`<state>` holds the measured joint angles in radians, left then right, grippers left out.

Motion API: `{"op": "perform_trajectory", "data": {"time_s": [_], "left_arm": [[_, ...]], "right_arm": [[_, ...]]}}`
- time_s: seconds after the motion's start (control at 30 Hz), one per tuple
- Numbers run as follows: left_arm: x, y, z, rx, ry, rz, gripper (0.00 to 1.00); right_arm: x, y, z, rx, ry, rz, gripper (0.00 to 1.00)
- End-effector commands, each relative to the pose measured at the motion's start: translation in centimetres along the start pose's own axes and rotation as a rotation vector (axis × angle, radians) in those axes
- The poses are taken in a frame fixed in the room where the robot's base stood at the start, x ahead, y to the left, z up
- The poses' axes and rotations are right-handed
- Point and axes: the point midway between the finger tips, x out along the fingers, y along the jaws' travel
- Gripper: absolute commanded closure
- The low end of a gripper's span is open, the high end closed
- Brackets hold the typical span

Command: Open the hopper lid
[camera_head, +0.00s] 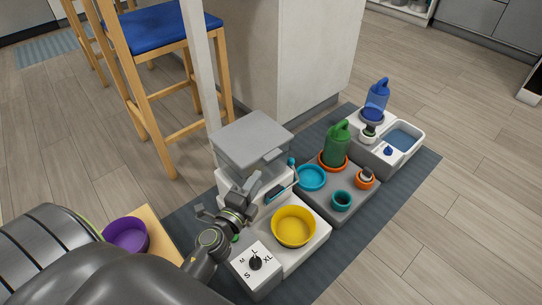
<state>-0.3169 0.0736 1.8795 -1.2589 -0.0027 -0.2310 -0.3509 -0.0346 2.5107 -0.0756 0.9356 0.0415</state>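The feeder's hopper has a flat grey lid (250,137) on top, and the lid looks closed. A small pale tab (273,155) shows at the lid's front edge. The white feeder body (313,238) stands below, on a dark mat. My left gripper (256,184) is in front of the hopper, below the lid and apart from the tab. It hides part of the feeder's front. Its fingers are small and overlap the feeder, so their opening cannot be made out. My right gripper is not in view.
A yellow bowl (293,226) and a dial block (255,264) sit at the feeder's front. A purple bowl (126,235) is at left. A grey tray (346,208) holds a green can (337,146) and teal dishes. A white pillar (204,70) rises behind the hopper.

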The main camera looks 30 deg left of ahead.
Motion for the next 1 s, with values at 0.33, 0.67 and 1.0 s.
{"op": "perform_trajectory", "data": {"time_s": [0.33,0.67,1.0], "left_arm": [[6.7,-0.1,0.0,0.0,0.001,-0.002,0.71],[9.8,0.0,0.0,-0.001,0.0,0.0,0.71],[10.0,0.0,0.0,-0.001,0.0,0.0,0.74]], "right_arm": [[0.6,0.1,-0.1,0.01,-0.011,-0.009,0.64],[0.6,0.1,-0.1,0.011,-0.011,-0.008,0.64],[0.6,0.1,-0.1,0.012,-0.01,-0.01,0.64]]}}
